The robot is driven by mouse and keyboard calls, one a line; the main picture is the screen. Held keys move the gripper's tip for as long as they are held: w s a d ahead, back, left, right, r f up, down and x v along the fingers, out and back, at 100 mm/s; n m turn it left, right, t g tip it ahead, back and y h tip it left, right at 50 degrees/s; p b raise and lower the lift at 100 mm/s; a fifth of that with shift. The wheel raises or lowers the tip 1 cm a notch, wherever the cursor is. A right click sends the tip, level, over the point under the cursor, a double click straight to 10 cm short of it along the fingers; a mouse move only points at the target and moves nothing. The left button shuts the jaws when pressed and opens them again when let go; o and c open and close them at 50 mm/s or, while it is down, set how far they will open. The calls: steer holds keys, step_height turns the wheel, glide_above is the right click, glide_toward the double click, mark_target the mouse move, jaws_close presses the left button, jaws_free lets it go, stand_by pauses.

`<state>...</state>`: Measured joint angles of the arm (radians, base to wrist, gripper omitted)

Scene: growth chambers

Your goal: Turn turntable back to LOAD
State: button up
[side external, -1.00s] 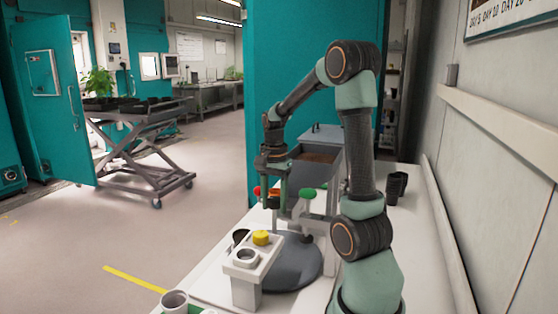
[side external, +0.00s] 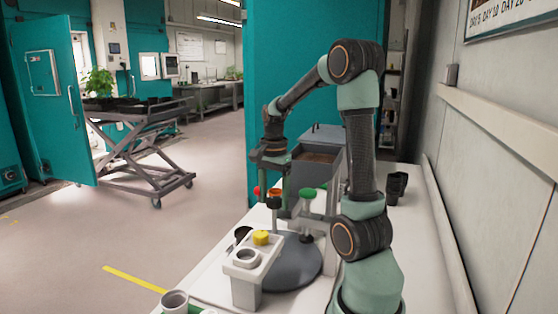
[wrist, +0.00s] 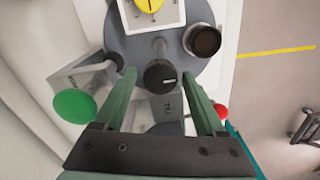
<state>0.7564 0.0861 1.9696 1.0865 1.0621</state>
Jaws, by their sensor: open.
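The turntable, a dark grey disc (side external: 297,265), lies on the white bench and also shows in the wrist view (wrist: 186,64). A black knob with a white line (wrist: 160,76) shows between my fingers in the wrist view. My gripper (wrist: 165,78) is open, one finger on each side of the knob with gaps; I cannot tell whether they are at its height. In the side view my gripper (side external: 270,195) points down behind the turntable. A dark round pot (wrist: 202,40) is at the disc's right in the wrist view. No LOAD mark is readable.
A white stand (side external: 250,262) with a yellow cap (side external: 261,237) is in front of the disc. A green knob (side external: 307,193) on a post and a red knob (wrist: 221,110) flank my gripper. Black pots (side external: 397,184) stand near the wall.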

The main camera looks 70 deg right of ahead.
steer(key=shift+r, duration=2.8)
steer(key=w+a+r+n+t, duration=0.1)
steer(key=a+n+t, duration=0.4)
steer(key=a+n, duration=1.5)
steer(key=w+a, duration=0.1)
steer(key=a, duration=0.3)
steer(key=shift+a, duration=0.15)
steer(key=shift+w, duration=0.1)
